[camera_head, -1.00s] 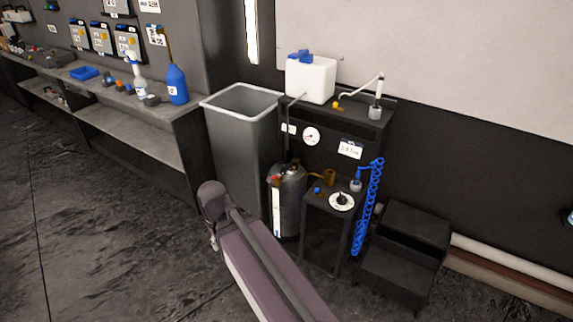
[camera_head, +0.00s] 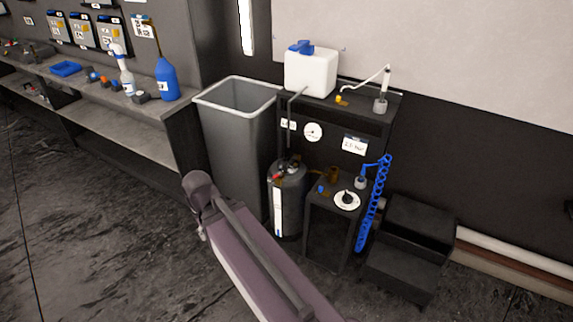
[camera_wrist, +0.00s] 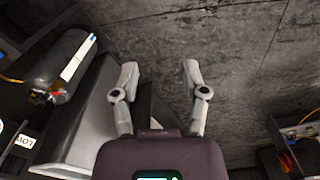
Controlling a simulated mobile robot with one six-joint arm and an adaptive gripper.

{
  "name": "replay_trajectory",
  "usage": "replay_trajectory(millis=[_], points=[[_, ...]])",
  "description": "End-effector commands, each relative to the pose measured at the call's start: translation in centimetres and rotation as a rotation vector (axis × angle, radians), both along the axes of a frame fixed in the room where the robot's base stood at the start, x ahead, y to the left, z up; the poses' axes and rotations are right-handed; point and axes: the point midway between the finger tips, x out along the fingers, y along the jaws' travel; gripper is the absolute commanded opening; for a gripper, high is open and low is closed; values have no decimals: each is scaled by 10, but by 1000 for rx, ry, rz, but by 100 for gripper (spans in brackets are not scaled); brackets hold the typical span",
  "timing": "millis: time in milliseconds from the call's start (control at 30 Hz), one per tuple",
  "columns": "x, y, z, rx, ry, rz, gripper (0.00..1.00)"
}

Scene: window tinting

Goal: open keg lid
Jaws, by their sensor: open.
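The keg (camera_head: 292,205) is a dark upright cylinder with a white label strip on its side. It stands on the floor between the grey bin and a small black stand. Its top carries red and brass-coloured fittings; the lid's exact state is too small to tell. The keg also shows in the wrist view (camera_wrist: 52,72), tilted at the upper left, with red and brass parts at its top end. My gripper (camera_wrist: 160,75) is open and empty, its two fingers spread over bare floor, apart from the keg.
A tall grey bin (camera_head: 236,130) stands left of the keg. The small black stand (camera_head: 327,235) holds a white disc (camera_head: 347,201) with a dark knob. A blue coiled hose (camera_head: 373,210) hangs beside it. A black step (camera_head: 400,270) is at right. Floor at left is clear.

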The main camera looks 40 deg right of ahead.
Motion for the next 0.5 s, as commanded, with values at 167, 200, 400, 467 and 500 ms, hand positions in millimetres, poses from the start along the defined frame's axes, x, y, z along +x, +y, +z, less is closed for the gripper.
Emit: replay_trajectory(millis=[167, 200, 400, 467, 500], points=[[0, 0, 0, 0, 0, 0, 69], [1, -1, -1, -1, -1, 2, 69], [12, -11, -12, -29, -18, 42, 69], [19, -21, -18, -49, -27, 75, 69], [24, -28, -24, -66, -36, 98, 69]])
